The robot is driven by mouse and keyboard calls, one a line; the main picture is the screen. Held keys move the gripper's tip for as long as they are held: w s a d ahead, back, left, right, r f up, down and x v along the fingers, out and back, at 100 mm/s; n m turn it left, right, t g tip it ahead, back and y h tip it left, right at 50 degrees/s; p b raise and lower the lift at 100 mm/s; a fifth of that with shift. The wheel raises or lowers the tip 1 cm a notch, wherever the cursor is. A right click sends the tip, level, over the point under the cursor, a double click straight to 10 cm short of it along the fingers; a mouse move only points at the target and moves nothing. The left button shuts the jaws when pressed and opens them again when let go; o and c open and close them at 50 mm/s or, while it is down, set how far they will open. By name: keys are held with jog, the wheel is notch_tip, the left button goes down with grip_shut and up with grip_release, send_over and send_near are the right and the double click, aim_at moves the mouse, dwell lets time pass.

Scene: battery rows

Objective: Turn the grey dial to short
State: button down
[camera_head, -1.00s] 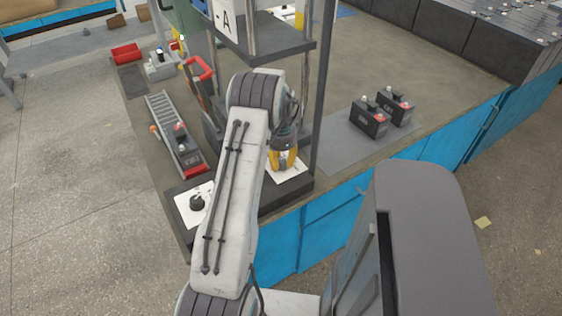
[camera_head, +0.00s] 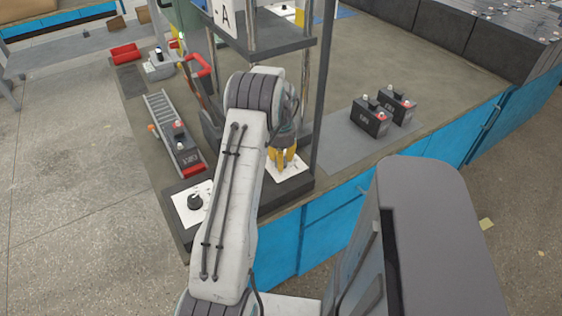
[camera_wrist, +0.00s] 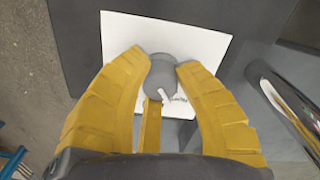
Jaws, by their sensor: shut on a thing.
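The grey dial (camera_wrist: 162,72) sits on a white card in the wrist view, with a short pale pointer on its near side, angled down and to the right. Small lettering shows near the pointer, but I cannot read it. My gripper (camera_wrist: 162,66) has its yellow fingers around the dial, touching it from both sides, with a third finger on the near side. In the head view my gripper (camera_head: 283,160) is over the white card (camera_head: 293,172) at the bench corner, and the dial there is hidden behind the fingers.
Batteries (camera_head: 369,122) stand on a grey mat to the right. A roller track (camera_head: 165,120) with a battery is at left. A metal post (camera_wrist: 290,105) stands close to my gripper's right.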

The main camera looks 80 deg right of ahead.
jog(key=shift+a+f+n, duration=0.1)
jog(key=shift+f+n, duration=0.05)
jog(key=shift+n, duration=0.75)
jog(key=c, duration=0.9)
grip_release()
jog(key=shift+o, duration=0.2)
notch_tip(320, 180, up, 12)
dwell(0.4)
